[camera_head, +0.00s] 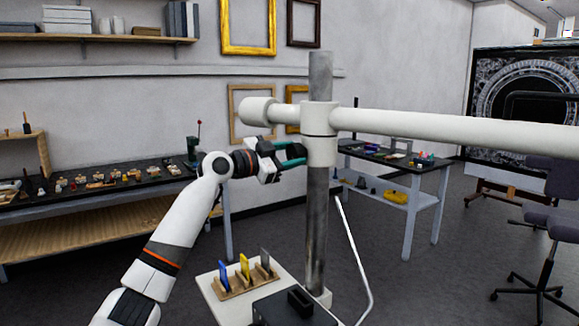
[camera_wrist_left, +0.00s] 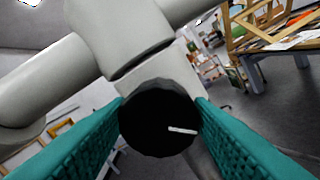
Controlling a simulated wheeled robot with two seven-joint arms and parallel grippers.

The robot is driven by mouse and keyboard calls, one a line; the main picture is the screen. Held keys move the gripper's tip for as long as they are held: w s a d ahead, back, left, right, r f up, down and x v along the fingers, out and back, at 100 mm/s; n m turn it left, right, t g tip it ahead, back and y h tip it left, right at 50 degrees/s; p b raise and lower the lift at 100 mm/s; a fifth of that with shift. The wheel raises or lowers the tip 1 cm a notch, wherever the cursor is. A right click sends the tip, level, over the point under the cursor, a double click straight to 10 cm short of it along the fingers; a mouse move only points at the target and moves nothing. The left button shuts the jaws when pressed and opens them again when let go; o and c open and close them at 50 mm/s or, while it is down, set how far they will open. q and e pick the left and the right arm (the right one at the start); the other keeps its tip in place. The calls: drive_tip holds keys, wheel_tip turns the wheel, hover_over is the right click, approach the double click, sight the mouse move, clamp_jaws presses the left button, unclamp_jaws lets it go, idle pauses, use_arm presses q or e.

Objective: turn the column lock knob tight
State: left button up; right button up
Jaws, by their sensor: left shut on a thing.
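The column (camera_head: 317,230) is a grey upright post with a white collar (camera_head: 320,137) and a white horizontal boom (camera_head: 440,125) across it. My left gripper (camera_head: 297,155) reaches the collar from the left, its teal fingers at the collar's side. In the left wrist view the lock knob (camera_wrist_left: 155,118) is a round black disc with a short white mark on its lower right. The teal fingers of my left gripper (camera_wrist_left: 160,122) are shut on the knob, one on each side. In the head view the knob is hidden by the gripper. My right gripper is not in view.
A small white stand (camera_head: 213,292) with a wooden rack of coloured cards sits below, left of the column. A workbench (camera_head: 100,193) with many small pieces is at left, another table (camera_head: 424,178) behind at right. An office chair (camera_head: 545,235) stands far right.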

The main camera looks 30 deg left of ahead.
use_arm(q)
drive_tip(key=m+b, duration=0.2)
drive_tip(key=m, duration=0.1)
drive_tip(key=shift+f+m, duration=0.2)
drive_tip(key=shift+m, duration=0.1)
drive_tip(key=shift+m+b, duration=0.6)
drive_tip(key=shift+m, duration=0.9)
drive_tip(key=o, duration=1)
drive_tip(key=shift+r, duration=0.1)
